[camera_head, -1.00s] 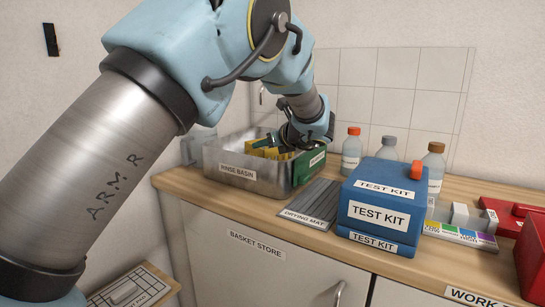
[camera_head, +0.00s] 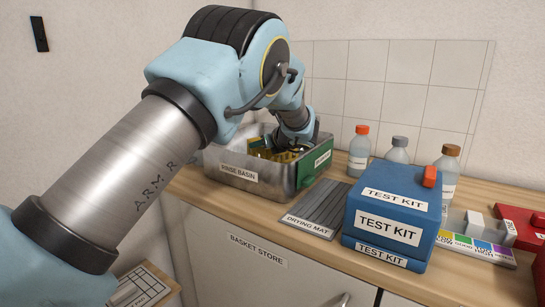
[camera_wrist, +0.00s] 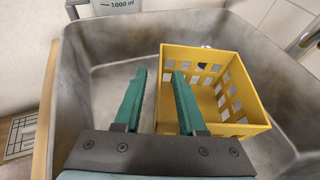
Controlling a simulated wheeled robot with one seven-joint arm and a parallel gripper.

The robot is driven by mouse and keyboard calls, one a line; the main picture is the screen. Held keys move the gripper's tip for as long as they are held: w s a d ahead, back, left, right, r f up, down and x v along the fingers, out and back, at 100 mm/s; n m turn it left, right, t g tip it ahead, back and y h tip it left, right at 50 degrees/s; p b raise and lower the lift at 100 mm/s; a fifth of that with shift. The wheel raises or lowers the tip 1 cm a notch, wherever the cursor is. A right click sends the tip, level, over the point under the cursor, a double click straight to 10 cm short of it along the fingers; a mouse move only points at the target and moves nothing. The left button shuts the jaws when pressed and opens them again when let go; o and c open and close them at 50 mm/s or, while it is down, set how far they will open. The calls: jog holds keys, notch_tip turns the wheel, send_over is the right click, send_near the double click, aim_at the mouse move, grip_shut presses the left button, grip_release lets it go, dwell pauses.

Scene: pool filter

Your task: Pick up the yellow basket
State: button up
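The yellow basket (camera_wrist: 238,130) has square holes in its walls and sits inside the grey metal rinse basin (camera_head: 236,178). In the wrist view it is upright and looks empty, in the right half of the basin. My gripper (camera_wrist: 159,73) is open, with two green fingers. The left finger is outside the basket's left wall, and the right finger overlaps the basket's opening. I cannot tell whether either finger touches it. In the head view only a little of the basket (camera_head: 262,153) shows, behind the basin rim and partly hidden by my gripper.
The drying mat (camera_head: 316,208) lies right of the basin. The blue test kit (camera_head: 388,222) stands beyond it, with several bottles (camera_head: 359,147) behind. A tiled wall (camera_head: 415,85) closes the back. The wrist view shows a marked jug (camera_wrist: 117,5) at the basin's far edge.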

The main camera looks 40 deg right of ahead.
jog(key=shift+x, duration=1.35)
jog(key=shift+c, duration=0.3)
grip_shut()
